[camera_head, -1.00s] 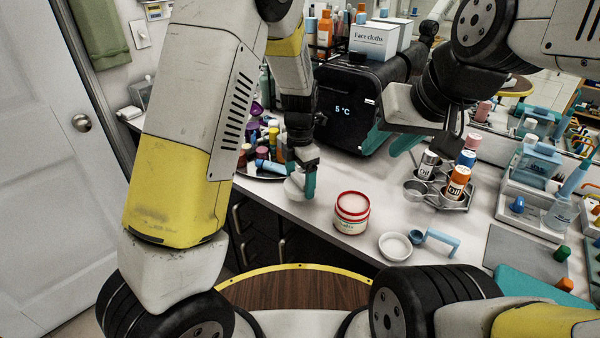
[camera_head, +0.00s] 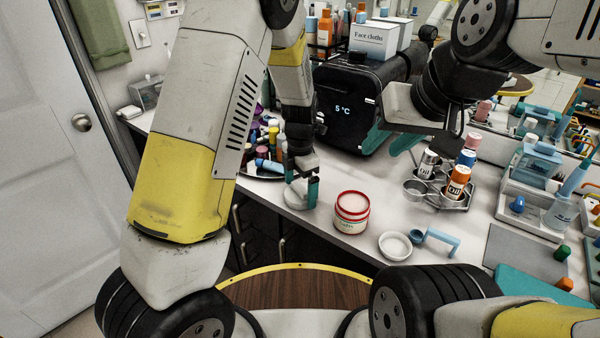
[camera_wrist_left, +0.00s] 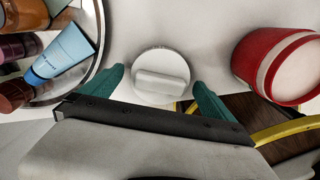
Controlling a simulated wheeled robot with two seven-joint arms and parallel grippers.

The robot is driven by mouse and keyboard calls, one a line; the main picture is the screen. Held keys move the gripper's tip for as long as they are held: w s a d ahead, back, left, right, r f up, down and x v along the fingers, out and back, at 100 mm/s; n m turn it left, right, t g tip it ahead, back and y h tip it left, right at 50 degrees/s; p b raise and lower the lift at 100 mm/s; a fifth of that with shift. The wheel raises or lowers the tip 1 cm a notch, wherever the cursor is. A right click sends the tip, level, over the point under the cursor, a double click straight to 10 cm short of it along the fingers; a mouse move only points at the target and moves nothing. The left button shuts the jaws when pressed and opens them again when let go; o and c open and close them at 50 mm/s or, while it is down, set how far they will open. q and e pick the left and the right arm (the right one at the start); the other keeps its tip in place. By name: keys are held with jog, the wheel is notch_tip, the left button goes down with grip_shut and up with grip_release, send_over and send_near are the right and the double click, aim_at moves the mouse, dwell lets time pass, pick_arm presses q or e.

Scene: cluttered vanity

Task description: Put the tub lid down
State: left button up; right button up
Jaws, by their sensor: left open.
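The tub lid (camera_head: 294,195) is a pale round disc with a raised bar across its top. It appears to lie flat on the counter near the front edge. My left gripper (camera_head: 302,192) is just over it, fingers pointing down. In the left wrist view the lid (camera_wrist_left: 161,76) sits between and just beyond the spread fingertips (camera_wrist_left: 160,85), with gaps on both sides. The open red tub (camera_head: 352,212) with pale contents stands to the right of the lid; it also shows in the left wrist view (camera_wrist_left: 285,66). My right gripper (camera_head: 390,142) is open and empty above the counter.
A tray of bottles and tubes (camera_head: 262,172) is left of the lid. A small white dish (camera_head: 395,246) and a blue-handled scoop (camera_head: 436,240) lie right of the tub. A metal rack (camera_head: 440,196) with bottles and a black box (camera_head: 350,100) stand behind.

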aim_at(300, 187)
pick_arm(q)
jog(key=s+a+r+m+t+h, duration=0.1)
jog(key=s+a+r+m, duration=0.15)
jog(key=r, duration=0.65)
jog(key=s+a+r+m+h, duration=0.1)
jog(key=s+a+r+m, duration=0.2)
jog(key=r, duration=0.7)
jog(key=s+a+r+m+t, duration=0.2)
jog(key=s+a+r+m, duration=0.2)
jog(key=s+m, duration=0.3)
jog(key=s+a+r+m+t, duration=0.3)
jog(key=s+m, duration=0.4)
jog(key=m, duration=0.5)
jog(key=shift+a+r, duration=0.4)
jog(key=shift+a, duration=0.45)
